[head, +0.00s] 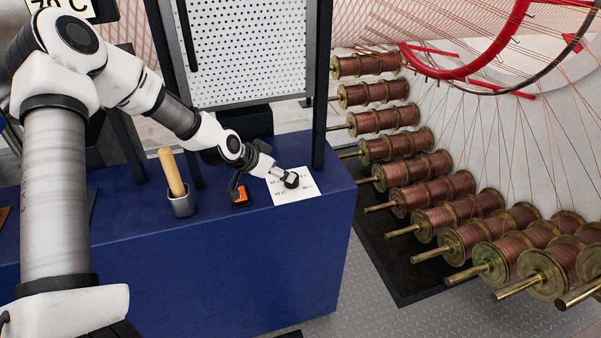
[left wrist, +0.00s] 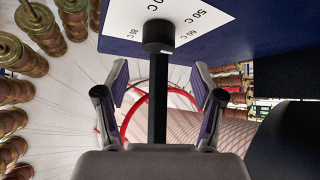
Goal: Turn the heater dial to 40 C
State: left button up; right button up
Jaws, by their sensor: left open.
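My right gripper is out of view.
A grey cup (head: 182,205) with a wooden handle in it and a black-and-orange item (head: 241,198) stand left of the card on the blue table (head: 230,265). A perforated panel (head: 250,60) stands behind. Several copper-wire spools (head: 410,170) line the right.

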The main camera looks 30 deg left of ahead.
pick_arm(q)
jog(key=shift+f+b, duration=0.8)
jog(key=shift+f, duration=0.1)
jog(key=shift+w+d+f, duration=0.1)
jog(key=shift+w+d, duration=0.05)
jog(key=shift+w, duration=0.25)
jog(key=x, duration=0.4)
jog(key=shift+w+d, duration=0.15)
jog(key=shift+w, duration=0.2)
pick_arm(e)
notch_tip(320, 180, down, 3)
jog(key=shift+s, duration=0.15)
pick_arm(q)
jog(key=shift+c, duration=0.4)
jog(key=c, duration=1.1)
